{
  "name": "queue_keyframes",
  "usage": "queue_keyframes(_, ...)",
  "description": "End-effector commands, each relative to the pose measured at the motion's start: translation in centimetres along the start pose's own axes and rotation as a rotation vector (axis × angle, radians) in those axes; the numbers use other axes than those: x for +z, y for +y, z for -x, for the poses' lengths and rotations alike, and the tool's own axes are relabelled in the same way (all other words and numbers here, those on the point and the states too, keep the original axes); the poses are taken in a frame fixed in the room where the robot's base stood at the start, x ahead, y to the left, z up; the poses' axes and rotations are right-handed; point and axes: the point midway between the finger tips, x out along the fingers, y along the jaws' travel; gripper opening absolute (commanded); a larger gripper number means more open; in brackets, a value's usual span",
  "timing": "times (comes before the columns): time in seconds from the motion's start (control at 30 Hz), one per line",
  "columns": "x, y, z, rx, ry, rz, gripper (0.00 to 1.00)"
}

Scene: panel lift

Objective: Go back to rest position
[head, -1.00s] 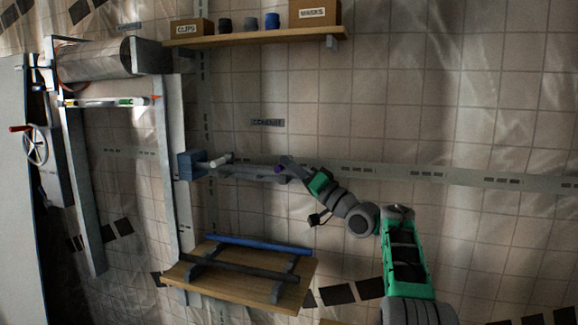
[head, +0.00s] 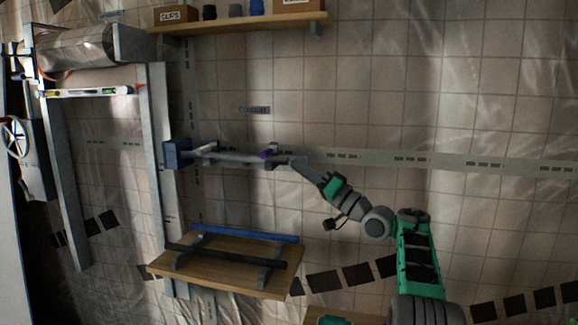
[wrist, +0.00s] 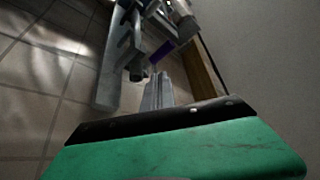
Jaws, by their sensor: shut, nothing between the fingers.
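In the head view my gripper (head: 281,161) is at the end of my green and grey arm, just right of the free end of a grey bar (head: 230,156). The bar runs left to a blue block (head: 177,154) on a metal upright and has a purple band (head: 265,154). In the wrist view the fingers (wrist: 157,88) are together with nothing between them. The purple band (wrist: 161,52) shows just beyond the fingertips. I cannot tell whether the fingertips touch the bar.
A wooden shelf (head: 285,284) with a blue bar and a dark bar is below the bar. An upper shelf (head: 240,24) holds boxes and cups. A metal frame with a roller (head: 75,48) and a handwheel (head: 15,138) is at the left. Open space lies before the right wall.

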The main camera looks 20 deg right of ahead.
Motion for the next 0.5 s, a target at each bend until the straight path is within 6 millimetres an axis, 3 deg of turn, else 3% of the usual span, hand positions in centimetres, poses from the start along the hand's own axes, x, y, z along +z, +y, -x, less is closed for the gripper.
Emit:
queue_keyframes(0.13, 0.02, 0.36, 0.93, -0.005, -0.002, 0.000, 0.00)
queue_keyframes(0.5, -0.08, 0.17, 0.89, -0.008, -0.002, 0.002, 0.00)
